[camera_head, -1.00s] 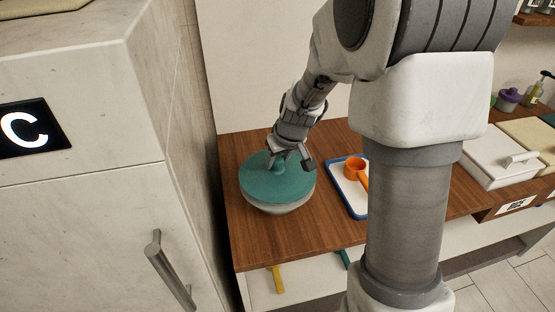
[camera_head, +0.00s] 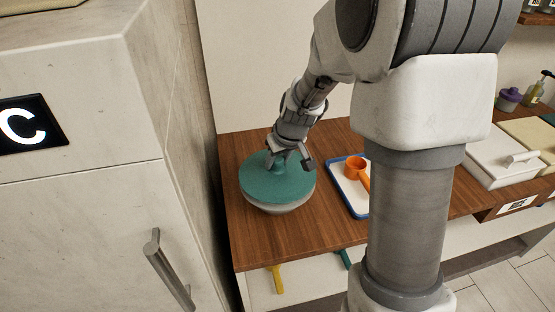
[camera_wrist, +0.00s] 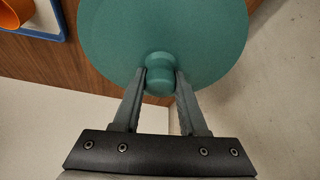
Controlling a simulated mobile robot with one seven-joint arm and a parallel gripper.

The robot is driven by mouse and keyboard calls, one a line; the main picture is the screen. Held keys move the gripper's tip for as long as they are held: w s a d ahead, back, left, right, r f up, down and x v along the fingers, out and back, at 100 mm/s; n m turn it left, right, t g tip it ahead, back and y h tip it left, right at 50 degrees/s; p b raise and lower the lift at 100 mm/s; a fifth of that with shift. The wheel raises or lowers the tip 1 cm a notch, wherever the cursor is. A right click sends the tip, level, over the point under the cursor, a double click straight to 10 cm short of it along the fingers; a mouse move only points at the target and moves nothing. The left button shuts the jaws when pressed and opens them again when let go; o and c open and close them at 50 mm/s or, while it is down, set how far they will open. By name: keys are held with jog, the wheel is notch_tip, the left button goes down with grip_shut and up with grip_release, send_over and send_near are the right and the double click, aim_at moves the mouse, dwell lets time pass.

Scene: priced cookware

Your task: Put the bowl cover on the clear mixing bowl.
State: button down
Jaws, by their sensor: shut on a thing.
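The teal bowl cover (camera_head: 272,186) is a round disc with a knob, and it lies over the mixing bowl (camera_head: 278,209) on the wooden counter. Only a pale lower part of the bowl shows below the cover's edge. Whether the cover is fully seated on the rim I cannot tell. My gripper (camera_head: 291,160) is above the cover, shut on its knob. In the wrist view my gripper's fingers (camera_wrist: 161,85) hold the knob from both sides, and the cover (camera_wrist: 165,30) spreads out beyond them. The bowl is hidden in the wrist view.
A blue-rimmed white tray (camera_head: 347,198) with an orange cup (camera_head: 355,168) stands right of the bowl. A white lidded box (camera_head: 500,158) is farther right. A tall pale cabinet (camera_head: 90,220) is on the left. The counter (camera_head: 285,240) in front of the bowl is clear.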

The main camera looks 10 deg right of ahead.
jog(key=shift+f+b, duration=0.8)
jog(key=shift+f, duration=0.05)
jog(key=shift+f+b, duration=0.4)
jog(key=shift+b, duration=0.25)
dwell(0.8)
grip_release()
dwell(0.5)
jog(key=shift+r, duration=0.15)
jog(key=p+v, duration=0.3)
jog(key=v, duration=1.4)
jog(key=shift+s, duration=0.2)
jog(key=shift+d+r, duration=0.1)
